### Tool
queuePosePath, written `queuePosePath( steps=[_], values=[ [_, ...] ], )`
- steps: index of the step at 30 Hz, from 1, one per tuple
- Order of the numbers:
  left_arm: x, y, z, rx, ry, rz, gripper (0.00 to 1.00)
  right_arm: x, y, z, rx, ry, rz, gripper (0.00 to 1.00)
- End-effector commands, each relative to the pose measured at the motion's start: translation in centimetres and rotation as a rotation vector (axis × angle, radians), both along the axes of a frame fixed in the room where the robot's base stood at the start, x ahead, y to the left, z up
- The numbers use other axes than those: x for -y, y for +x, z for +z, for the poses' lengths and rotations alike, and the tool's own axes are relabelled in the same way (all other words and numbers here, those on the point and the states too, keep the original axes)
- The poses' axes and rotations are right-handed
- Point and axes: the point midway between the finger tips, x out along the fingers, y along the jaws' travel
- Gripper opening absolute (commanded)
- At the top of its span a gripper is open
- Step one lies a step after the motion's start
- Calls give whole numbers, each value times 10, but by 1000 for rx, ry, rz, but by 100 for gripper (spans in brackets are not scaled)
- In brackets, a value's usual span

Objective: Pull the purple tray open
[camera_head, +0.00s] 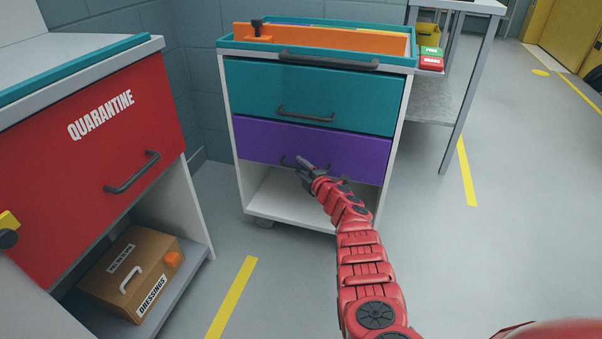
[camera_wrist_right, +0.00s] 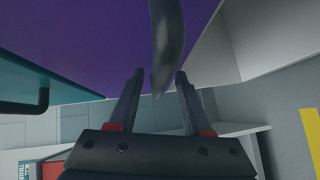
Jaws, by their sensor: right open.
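The purple tray (camera_head: 262,139) is the lower drawer of a white cabinet, under a teal drawer, and looks closed. Its dark handle (camera_head: 286,161) is partly hidden behind my right gripper (camera_head: 305,167). In the right wrist view the purple front (camera_wrist_right: 95,45) fills the upper left, and the grey handle (camera_wrist_right: 167,35) reaches down between the fingertips. My right gripper's jaws (camera_wrist_right: 159,74) are open, one on each side of the handle; I cannot tell whether they touch it. My left gripper is not in view.
The teal drawer (camera_head: 310,95) has its own handle just above. A red quarantine drawer (camera_head: 80,190) stands at left over a cardboard box (camera_head: 115,285). A side table (camera_head: 440,100) stands right. The floor (camera_head: 300,275) in front is clear.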

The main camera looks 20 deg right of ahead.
Motion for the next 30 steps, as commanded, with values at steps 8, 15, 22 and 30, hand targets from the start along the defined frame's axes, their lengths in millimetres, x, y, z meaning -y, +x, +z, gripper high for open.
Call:
queuePosePath(
  steps=[8, 15, 22, 30],
  values=[
    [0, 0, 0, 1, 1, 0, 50, 0, 1, 1, 0, 0, 0, 50],
    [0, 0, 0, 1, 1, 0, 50, 0, 1, 0, 0, 0, 0, 6],
    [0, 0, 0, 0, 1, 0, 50, 0, 1, 0, -1, 0, 0, 0],
    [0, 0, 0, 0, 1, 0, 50, 0, 1, 0, -1, 0, 0, 0]
  ],
)
